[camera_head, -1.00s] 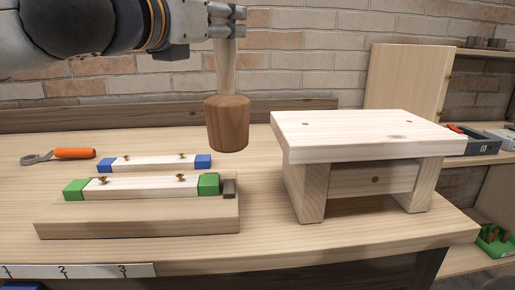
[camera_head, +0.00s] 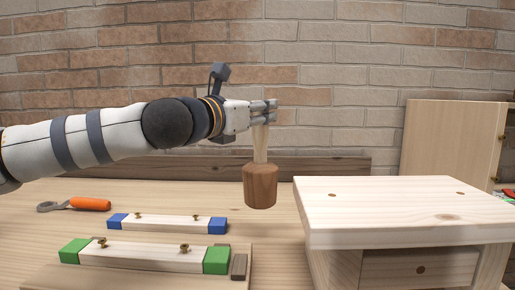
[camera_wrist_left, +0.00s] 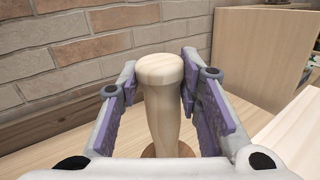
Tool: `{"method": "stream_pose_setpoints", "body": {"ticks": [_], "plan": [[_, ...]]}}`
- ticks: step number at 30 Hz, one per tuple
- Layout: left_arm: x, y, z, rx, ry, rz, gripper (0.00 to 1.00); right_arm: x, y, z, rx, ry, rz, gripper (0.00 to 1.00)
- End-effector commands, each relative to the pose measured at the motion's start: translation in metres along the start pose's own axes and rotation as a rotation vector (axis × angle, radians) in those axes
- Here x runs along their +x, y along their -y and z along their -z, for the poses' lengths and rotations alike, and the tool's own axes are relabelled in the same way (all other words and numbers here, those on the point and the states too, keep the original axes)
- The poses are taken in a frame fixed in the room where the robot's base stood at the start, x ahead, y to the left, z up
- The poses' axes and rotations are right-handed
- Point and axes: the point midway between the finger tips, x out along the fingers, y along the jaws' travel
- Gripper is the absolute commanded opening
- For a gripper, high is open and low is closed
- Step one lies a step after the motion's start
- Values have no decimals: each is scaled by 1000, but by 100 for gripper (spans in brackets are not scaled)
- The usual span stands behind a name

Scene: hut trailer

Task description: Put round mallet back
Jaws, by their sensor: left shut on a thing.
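The round mallet (camera_head: 260,187) has a brown cylindrical wooden head and a pale handle. It hangs upright, head down, above the workbench and left of the wooden step stool (camera_head: 400,210). My left gripper (camera_head: 270,111) is shut on the upper part of the handle. In the left wrist view the pale handle (camera_wrist_left: 160,100) stands between the two purple-padded fingers (camera_wrist_left: 158,105), and part of the brown head shows below it. My right gripper is not in view.
On the workbench lie a wooden bar with blue ends (camera_head: 168,224), one with green ends (camera_head: 145,256) and an orange-handled tool (camera_head: 88,204). A wooden panel (camera_head: 450,145) stands behind the stool. A brick wall closes the back.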

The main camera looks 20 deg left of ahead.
Motion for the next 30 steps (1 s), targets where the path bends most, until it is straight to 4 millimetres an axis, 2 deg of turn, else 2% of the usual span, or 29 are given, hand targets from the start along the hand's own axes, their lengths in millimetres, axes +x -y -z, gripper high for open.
{"method": "stream_pose_setpoints", "body": {"ticks": [1, 3, 11, 18, 30], "plan": [[7, -4, 16, -3, -8, -1, 0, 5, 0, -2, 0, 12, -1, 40], [14, -8, 28, -4, -7, 0, 0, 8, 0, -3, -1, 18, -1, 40], [27, -17, 49, -1, -4, 0, 0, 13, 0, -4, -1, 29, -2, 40], [30, -18, 81, -3, -6, 1, 0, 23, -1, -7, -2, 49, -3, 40], [29, -17, 85, -2, -2, 0, 0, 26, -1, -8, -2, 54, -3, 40]]}}
